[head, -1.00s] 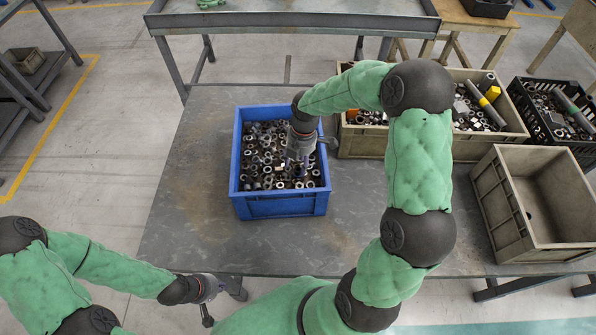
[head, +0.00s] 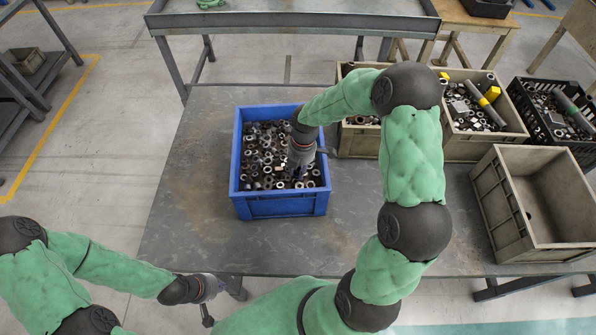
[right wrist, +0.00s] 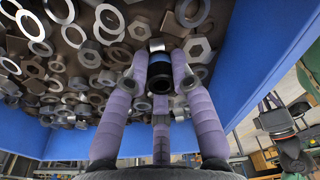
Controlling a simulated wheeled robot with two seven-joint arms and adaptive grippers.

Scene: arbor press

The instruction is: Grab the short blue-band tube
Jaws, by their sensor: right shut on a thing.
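The short blue-band tube (right wrist: 160,72) is between the purple fingers of my right gripper (right wrist: 166,62) in the right wrist view. Its dark open end faces the camera, and a blue band shows around it. My right gripper is shut on it, inside the blue bin (head: 280,206), low over the metal parts. In the head view my right gripper (head: 296,172) is at the bin's right side, and the tube cannot be made out there. My left gripper (head: 212,290) is at the table's front edge, away from the bin; its fingers are not clear.
Many nuts and rings (right wrist: 55,70) fill the blue bin around the fingers. The bin's wall (right wrist: 245,55) is close on the right. Grey bins (head: 470,152) with parts and an empty grey bin (head: 505,215) stand to the right. The table's left part (head: 185,215) is clear.

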